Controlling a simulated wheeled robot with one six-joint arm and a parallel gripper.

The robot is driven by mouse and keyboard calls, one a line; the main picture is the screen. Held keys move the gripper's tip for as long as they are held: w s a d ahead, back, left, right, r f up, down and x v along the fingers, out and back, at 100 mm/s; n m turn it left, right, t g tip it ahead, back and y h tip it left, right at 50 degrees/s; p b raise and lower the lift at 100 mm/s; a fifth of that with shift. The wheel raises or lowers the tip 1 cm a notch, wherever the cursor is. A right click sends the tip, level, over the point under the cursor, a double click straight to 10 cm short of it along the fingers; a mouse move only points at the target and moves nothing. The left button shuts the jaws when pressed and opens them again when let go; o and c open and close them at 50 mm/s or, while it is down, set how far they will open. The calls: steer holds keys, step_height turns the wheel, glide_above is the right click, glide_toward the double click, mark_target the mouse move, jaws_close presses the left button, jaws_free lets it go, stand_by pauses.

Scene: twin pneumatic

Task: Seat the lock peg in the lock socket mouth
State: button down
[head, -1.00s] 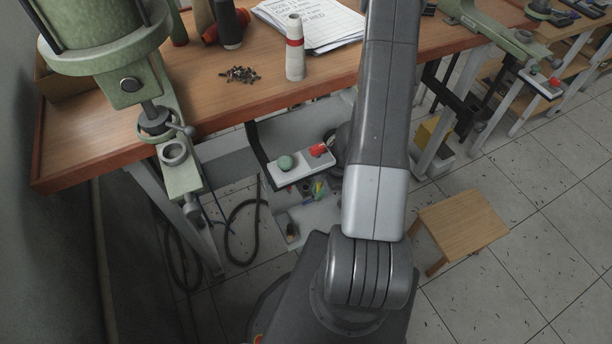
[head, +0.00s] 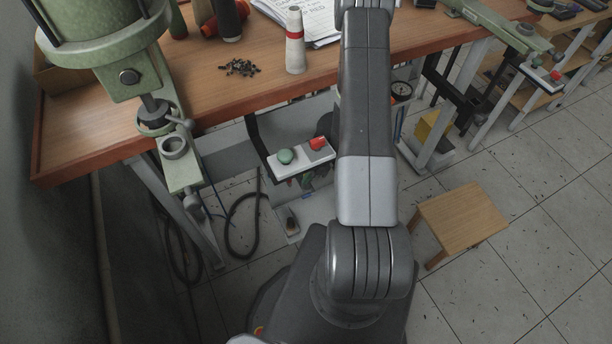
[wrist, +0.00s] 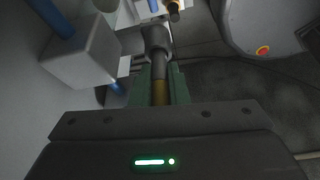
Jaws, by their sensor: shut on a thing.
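My gripper (wrist: 161,72) shows in the wrist view with its green fingers closed on a dark cylindrical piece with a brass-coloured band, which I take to be the lock peg (wrist: 160,92). A wider dark grey rounded part lies in line with it just beyond the fingertips; I cannot tell whether it belongs to the peg or is the lock socket mouth. Whether the peg touches or enters anything is not clear. In the head view my arm hides the gripper and the peg, and I cannot make out the lock socket there.
In the wrist view a grey block with blue rods (wrist: 85,55) is close at left, and a small dark fitting (wrist: 174,12) is at the top. In the head view a white button box (head: 301,158) hangs below the bench (head: 215,105). A stool (head: 462,217) stands at right.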

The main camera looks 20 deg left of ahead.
steer(key=shift+f, duration=0.55)
steer(key=c, duration=1.5)
jaws_free()
steer(key=shift+o, duration=0.5)
steer(key=p+v, duration=0.3)
steer(key=v, duration=0.5)
steer(key=shift+r+p, duration=0.35)
steer(key=shift+a, duration=0.1)
steer(key=shift+f, duration=0.1)
steer(key=b+x, duration=0.4)
steer(key=x, duration=0.4)
steer(key=shift+f, duration=0.25)
steer(key=shift+r, duration=0.55)
